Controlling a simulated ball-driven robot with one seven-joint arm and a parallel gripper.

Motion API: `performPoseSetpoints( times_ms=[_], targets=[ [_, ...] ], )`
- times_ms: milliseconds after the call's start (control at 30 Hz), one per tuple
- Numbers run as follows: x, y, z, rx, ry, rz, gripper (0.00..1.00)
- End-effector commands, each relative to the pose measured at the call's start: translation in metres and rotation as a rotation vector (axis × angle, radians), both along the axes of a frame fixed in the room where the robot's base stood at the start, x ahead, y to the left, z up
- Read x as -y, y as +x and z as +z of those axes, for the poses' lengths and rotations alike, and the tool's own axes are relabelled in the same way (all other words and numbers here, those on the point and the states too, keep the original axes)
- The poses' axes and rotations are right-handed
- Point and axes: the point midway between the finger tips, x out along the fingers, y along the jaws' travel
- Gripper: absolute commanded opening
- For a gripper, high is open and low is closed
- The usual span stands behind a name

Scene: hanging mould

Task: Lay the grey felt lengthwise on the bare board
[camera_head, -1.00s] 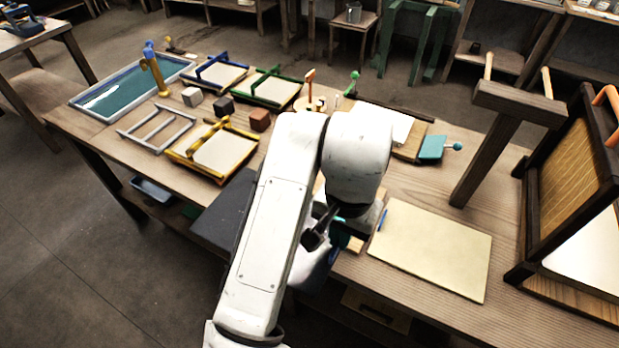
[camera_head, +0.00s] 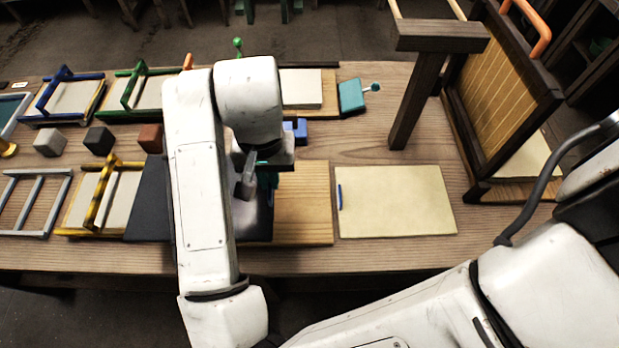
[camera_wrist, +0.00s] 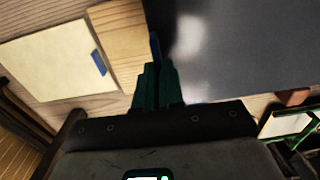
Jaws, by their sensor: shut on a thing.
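The grey felt (camera_head: 150,205) is a dark flat sheet, partly hidden behind my arm in the head view. It lies between the yellow-framed mould and the wooden board, and it fills the right of the wrist view (camera_wrist: 250,45). The bare board (camera_head: 305,205) is plain light wood, its right part clear; it also shows in the wrist view (camera_wrist: 118,40). The felt's right edge overlaps or hides the board's left part. My gripper (camera_head: 266,180) is shut on the felt's edge, its dark green fingers (camera_wrist: 158,82) at a blue tab. Whether the felt touches the board I cannot tell.
A cream sheet (camera_head: 400,200) with a blue tab lies right of the board. A dark wooden post (camera_head: 415,100) and an upright framed mould (camera_head: 500,90) stand at the right. Yellow, green and blue framed moulds and several small blocks (camera_head: 98,139) are at the left.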

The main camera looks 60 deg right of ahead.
Motion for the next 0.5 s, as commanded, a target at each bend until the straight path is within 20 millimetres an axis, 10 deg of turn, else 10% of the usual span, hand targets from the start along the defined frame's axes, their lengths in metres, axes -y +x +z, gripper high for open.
performPoseSetpoints(
  times_ms=[500],
  targets=[
    [0.079,-0.043,-0.069,-0.001,-0.003,0.002,0.0]
  ],
)
